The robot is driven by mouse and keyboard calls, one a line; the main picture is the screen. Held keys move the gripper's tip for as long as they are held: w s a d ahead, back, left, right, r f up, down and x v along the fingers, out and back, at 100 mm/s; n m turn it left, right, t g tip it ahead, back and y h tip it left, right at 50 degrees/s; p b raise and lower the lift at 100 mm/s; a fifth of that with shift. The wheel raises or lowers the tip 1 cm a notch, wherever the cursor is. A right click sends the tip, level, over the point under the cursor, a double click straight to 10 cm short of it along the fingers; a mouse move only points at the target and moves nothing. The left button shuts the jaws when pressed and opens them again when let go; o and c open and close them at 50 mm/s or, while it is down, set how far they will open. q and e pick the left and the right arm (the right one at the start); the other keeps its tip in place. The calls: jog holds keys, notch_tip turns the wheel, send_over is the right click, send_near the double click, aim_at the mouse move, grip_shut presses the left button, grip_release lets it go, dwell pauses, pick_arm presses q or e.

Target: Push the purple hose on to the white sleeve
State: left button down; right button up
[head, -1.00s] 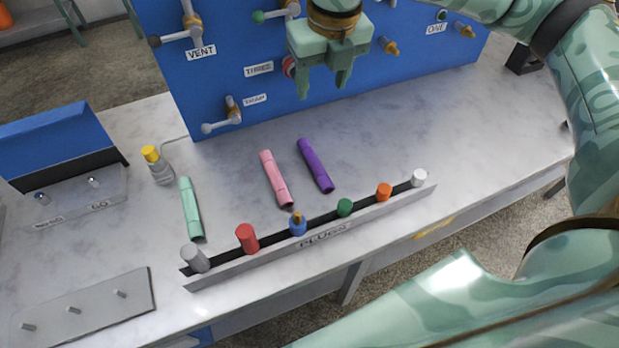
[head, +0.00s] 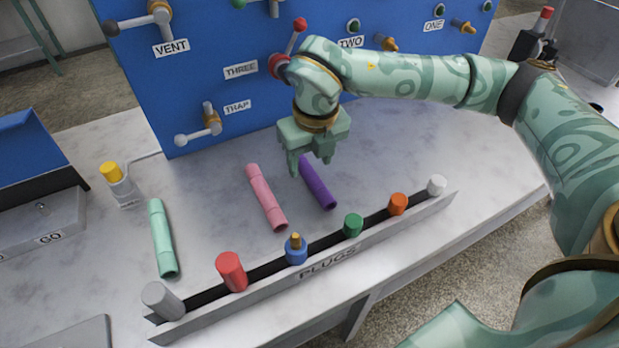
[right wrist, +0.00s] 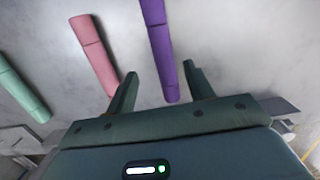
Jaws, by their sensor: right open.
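The purple hose (head: 320,190) lies on the grey-white bench, its upper end partly hidden by my right gripper (head: 310,168). In the right wrist view the purple hose (right wrist: 158,38) runs lengthwise between the two spread fingers of my right gripper (right wrist: 160,74). The gripper is open and empty, and seems to be above the hose; contact cannot be told. No part is clearly labelled as a white sleeve; a short white cylinder (head: 437,186) stands at the right end of the plug rack. My left gripper is not in view.
A pink hose (head: 266,197) and a mint hose (head: 162,238) lie to the left. The plug rack (head: 345,262) crosses the front with several coloured plugs. A blue panel (head: 220,40) with valves and fittings rises behind.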

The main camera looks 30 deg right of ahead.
aim_at(311, 173)
jog(key=f, duration=0.1)
jog(key=f+b, duration=0.1)
jog(key=f, duration=0.1)
jog(key=w+f+b, duration=0.1)
jog(key=f, duration=0.1)
jog(key=shift+d+f, duration=0.1)
jog(key=shift+d, duration=0.25)
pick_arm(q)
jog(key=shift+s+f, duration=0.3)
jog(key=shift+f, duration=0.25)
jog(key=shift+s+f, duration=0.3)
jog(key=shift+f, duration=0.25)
pick_arm(e)
jog(key=shift+s, duration=0.1)
jog(key=c, duration=1.1)
jog(key=shift+r, duration=0.25)
